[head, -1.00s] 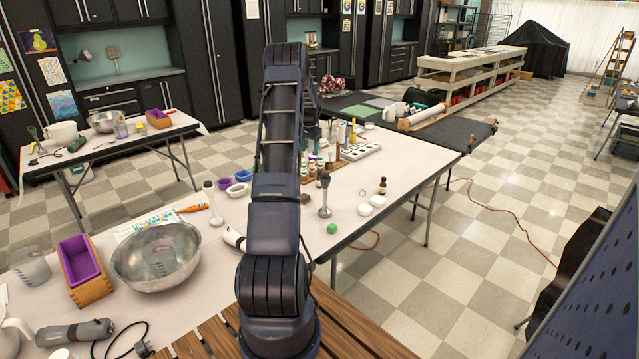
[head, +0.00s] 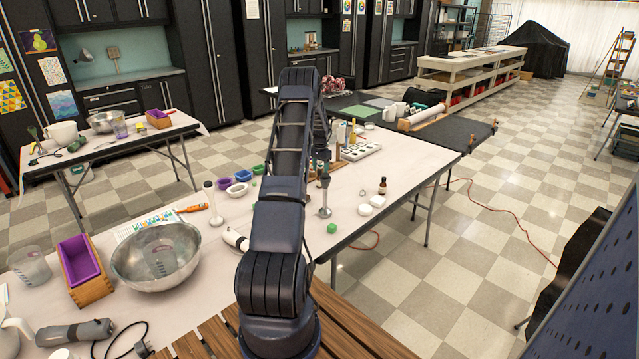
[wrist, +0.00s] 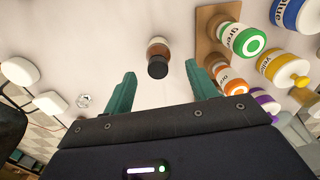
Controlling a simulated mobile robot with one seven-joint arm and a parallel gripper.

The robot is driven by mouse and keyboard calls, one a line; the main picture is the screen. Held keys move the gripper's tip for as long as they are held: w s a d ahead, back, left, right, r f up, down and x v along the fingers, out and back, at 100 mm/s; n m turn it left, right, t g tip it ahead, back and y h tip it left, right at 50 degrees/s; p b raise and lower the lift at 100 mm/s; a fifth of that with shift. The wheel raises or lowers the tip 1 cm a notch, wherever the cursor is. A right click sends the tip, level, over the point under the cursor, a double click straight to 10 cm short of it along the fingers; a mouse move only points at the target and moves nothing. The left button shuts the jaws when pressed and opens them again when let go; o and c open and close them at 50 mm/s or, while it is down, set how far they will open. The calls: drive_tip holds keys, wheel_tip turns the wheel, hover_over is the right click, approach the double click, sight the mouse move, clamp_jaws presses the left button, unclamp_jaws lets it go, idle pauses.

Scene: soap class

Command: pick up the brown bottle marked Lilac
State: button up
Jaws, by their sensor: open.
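A small brown bottle with a black cap (wrist: 158,58) stands in the wrist view, just past my gripper (wrist: 160,82). Its teal fingers are spread, with the bottle ahead of and between their tips, apart from both. Nothing is held. The bottle's label is not readable here. In the head view a brown bottle with a dark cap (head: 382,186) stands upright on the long pale table (head: 420,160), right of my arm. I cannot tell for sure that it is the same bottle. My arm hides my gripper in the head view.
Colour jars, including a green-lidded one (wrist: 247,40) and an orange-lidded one (wrist: 232,80), stand close right of the bottle, some on a brown board (wrist: 208,22). White round pieces (wrist: 20,71) lie to the left. A green lump (head: 332,228) lies near the table edge.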

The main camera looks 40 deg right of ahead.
sight(319, 176)
drive_tip(key=f, duration=0.4)
drive_tip(key=shift+s+a+f, duration=0.1)
drive_tip(key=shift+a+f, duration=0.2)
drive_tip(key=shift+f, duration=0.1)
drive_tip(key=c, duration=1.2)
drive_tip(key=shift+r, duration=0.15)
